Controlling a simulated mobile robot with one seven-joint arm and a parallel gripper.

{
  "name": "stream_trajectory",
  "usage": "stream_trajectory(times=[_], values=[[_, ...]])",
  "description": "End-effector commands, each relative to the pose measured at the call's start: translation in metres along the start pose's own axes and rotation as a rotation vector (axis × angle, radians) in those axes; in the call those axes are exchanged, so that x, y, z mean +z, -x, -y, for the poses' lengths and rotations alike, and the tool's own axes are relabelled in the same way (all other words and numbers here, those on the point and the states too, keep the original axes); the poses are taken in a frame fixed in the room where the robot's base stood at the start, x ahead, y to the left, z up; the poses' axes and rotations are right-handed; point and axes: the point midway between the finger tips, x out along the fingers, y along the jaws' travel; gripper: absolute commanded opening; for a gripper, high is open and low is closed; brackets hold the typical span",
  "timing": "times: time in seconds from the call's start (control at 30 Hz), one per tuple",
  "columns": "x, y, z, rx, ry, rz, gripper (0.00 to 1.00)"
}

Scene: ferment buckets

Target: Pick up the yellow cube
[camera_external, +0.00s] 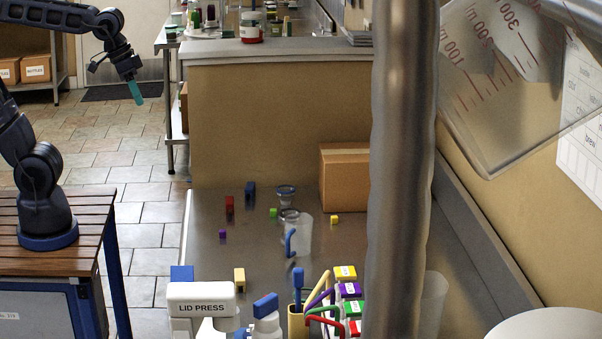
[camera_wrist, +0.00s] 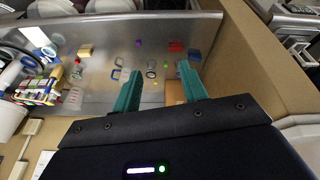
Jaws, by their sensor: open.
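A small yellow cube (camera_external: 334,219) sits on the steel counter (camera_external: 207,213), just in front of a cardboard box (camera_external: 345,178). I cannot make it out with certainty in the wrist view. A taller yellow block (camera_external: 239,279) stands nearer the lid press; a yellow block also shows at the upper left of the wrist view (camera_wrist: 85,51). My gripper (camera_external: 136,92) hangs in the air left of the counter, well apart from the cube. In the wrist view its teal fingers (camera_wrist: 160,90) are spread with nothing held between them.
A clear jug (camera_external: 304,235) stands left of the yellow cube, with a small green cube (camera_external: 273,213) beyond it. Red (camera_external: 230,204), blue (camera_external: 250,188) and purple (camera_external: 222,234) blocks stand farther left. The lid press (camera_external: 200,299) and several coloured-handled items crowd the near end.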

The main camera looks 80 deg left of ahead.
Motion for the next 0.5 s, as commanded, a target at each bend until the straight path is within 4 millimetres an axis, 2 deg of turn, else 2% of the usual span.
stream_trajectory(times=[0.03,0.27,0.5], values=[[-0.015,-0.002,-0.004,-0.002,0.034,0.012,0.43],[-0.075,-0.014,-0.018,-0.015,0.206,0.052,0.43],[-0.137,-0.039,-0.033,-0.036,0.384,0.092,0.43]])
